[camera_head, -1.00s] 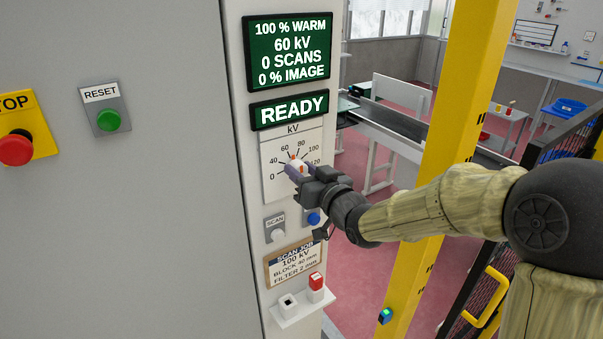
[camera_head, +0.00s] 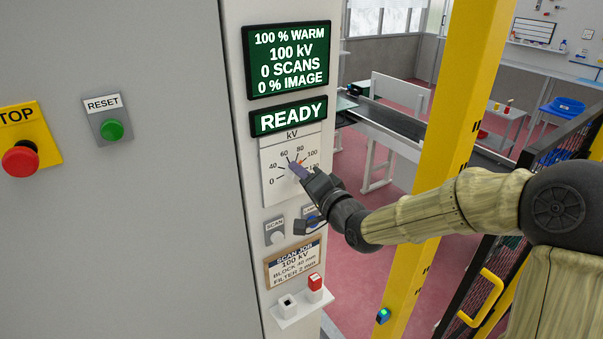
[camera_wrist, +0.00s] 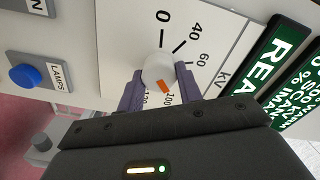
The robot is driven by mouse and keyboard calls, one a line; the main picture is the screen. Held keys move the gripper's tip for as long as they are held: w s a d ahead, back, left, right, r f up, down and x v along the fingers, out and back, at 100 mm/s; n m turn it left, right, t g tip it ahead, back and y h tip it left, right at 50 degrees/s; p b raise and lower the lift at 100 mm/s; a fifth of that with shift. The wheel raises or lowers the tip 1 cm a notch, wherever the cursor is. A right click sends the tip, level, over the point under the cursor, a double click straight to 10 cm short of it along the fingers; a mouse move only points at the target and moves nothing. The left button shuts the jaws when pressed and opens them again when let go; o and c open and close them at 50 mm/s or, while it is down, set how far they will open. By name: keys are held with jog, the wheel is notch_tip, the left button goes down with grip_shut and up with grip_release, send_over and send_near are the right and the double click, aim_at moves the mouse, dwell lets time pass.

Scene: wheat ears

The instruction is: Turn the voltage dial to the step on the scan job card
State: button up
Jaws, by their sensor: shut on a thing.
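The voltage dial (camera_wrist: 157,71) is a white knob with an orange pointer mark, on a white kV scale plate (camera_head: 272,185). In the wrist view the orange mark points toward 100. My gripper (camera_head: 298,172) is shut on the dial, one finger on each side in the wrist view (camera_wrist: 160,88). In the head view my fingers mostly hide the knob. The scan job card (camera_head: 295,263) below reads 100 kV, block 40 mm, filter 2 mm. The green display (camera_head: 291,59) reads 100 % warm, 100 kV, 0 scans, 0 % image.
A READY sign (camera_head: 289,117) sits above the dial. Below it are the SCAN button (camera_head: 277,237) and, in the wrist view, the blue LAMPS button (camera_wrist: 25,76). A small shelf (camera_head: 299,311) holds a red-topped piece (camera_head: 315,288). A yellow post (camera_head: 440,150) stands to the right.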

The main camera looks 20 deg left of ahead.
jog(key=shift+d+m, duration=0.1)
jog(key=shift+m, duration=1.1)
jog(key=o, duration=1)
jog(key=b+v, duration=0.1)
jog(key=v, duration=1.6)
jog(key=shift+s+d+f, duration=0.1)
